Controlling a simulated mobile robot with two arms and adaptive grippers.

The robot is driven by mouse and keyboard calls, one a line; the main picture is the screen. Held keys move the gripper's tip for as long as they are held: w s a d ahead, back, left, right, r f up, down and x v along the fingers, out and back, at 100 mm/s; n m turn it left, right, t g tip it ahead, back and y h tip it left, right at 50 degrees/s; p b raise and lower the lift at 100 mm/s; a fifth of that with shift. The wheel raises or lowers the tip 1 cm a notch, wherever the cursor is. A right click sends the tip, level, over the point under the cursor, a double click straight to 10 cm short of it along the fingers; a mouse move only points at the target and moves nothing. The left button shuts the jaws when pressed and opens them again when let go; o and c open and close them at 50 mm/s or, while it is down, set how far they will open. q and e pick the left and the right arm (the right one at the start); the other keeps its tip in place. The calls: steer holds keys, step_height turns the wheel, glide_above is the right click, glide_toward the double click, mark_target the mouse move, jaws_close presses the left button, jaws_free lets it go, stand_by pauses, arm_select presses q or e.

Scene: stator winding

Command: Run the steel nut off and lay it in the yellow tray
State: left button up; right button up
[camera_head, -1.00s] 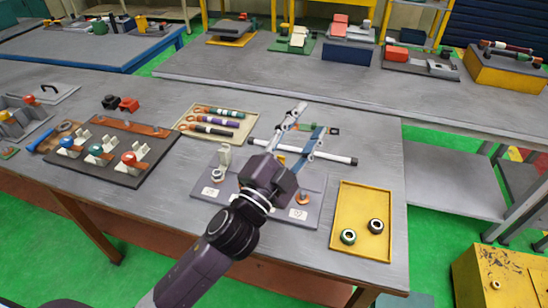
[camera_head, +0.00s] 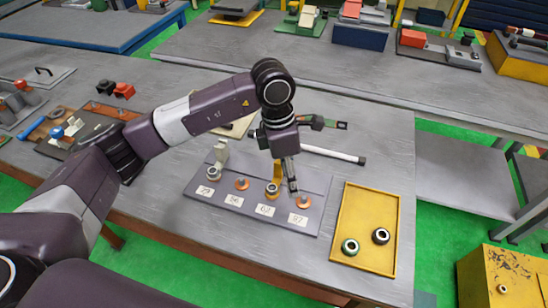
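A grey plate (camera_head: 216,210) with a row of labelled posts lies on the table. A pale grey ring nut (camera_head: 214,173), which looks like the steel nut, sits at the leftmost post, in front of a whitish upright piece (camera_head: 221,151). My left gripper (camera_head: 292,190) points down between the third and fourth posts. Its fingers overlap edge-on, so its opening is unclear. My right gripper is out of view.
Copper-coloured pieces (camera_head: 241,184) (camera_head: 303,201) show at the second and fourth posts. A white bar (camera_head: 334,154) lies behind the plate. My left arm hides part of the table's left half. The tray's upper part is bare.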

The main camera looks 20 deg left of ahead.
arm_select(q)
steer(key=y, duration=0.2)
glide_above(272, 188)
steer(key=shift+d+r, duration=0.2)
steer(key=shift+r, duration=0.2)
steer(key=shift+a+f, duration=0.1)
steer(key=shift+a, duration=0.2)
step_height(272, 188, down, 6)
steer(key=shift+s+d+f+p, duration=0.1)
steer(key=shift+f+p, duration=0.15)
steer(key=shift+p, duration=0.95)
steer(key=shift+f, duration=0.5)
steer(key=c, duration=1)
steer(key=o, duration=1)
